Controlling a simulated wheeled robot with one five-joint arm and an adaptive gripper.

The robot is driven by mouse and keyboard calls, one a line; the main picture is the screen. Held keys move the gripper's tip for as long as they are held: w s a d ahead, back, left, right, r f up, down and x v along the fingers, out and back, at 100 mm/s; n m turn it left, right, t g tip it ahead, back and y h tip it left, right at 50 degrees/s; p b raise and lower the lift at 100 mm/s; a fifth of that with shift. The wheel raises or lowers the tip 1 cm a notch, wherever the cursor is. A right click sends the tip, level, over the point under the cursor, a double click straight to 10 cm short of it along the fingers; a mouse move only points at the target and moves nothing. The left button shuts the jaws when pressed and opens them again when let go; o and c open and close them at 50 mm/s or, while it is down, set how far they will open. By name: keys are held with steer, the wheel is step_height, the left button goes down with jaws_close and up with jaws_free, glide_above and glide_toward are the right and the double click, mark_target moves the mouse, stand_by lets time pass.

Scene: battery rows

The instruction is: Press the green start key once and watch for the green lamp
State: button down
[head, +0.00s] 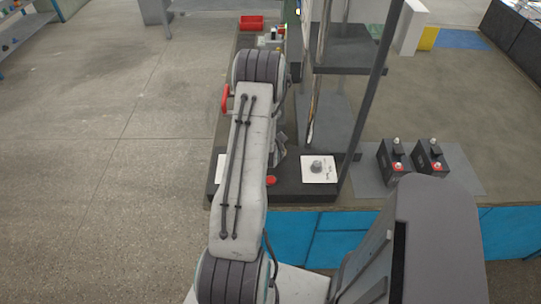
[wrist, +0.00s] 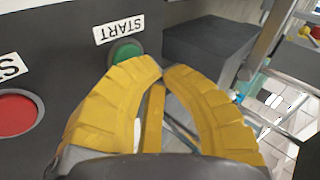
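In the wrist view, the round green start key (wrist: 124,50) sits in a dark panel beside a START label (wrist: 119,29) that appears upside down. My gripper (wrist: 162,72) has two yellow fingers with their tips together and nothing between them. The left fingertip is just below and right of the green key in the picture and overlaps its lower edge. I cannot tell whether it touches the key. In the head view my gripper and the green key are hidden behind my arm. I cannot make out a lit green lamp for certain in either view.
A red button (wrist: 16,113) is on the same panel, left of the green key. A grey block (wrist: 208,45) stands right of the panel. In the head view, a white plate with a knob (head: 318,168), steel columns and two black batteries (head: 430,158) are to the right.

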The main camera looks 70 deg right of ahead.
steer(key=shift+r, duration=0.15)
steer(key=shift+r+p, duration=1.1)
steer(key=shift+r, duration=1.3)
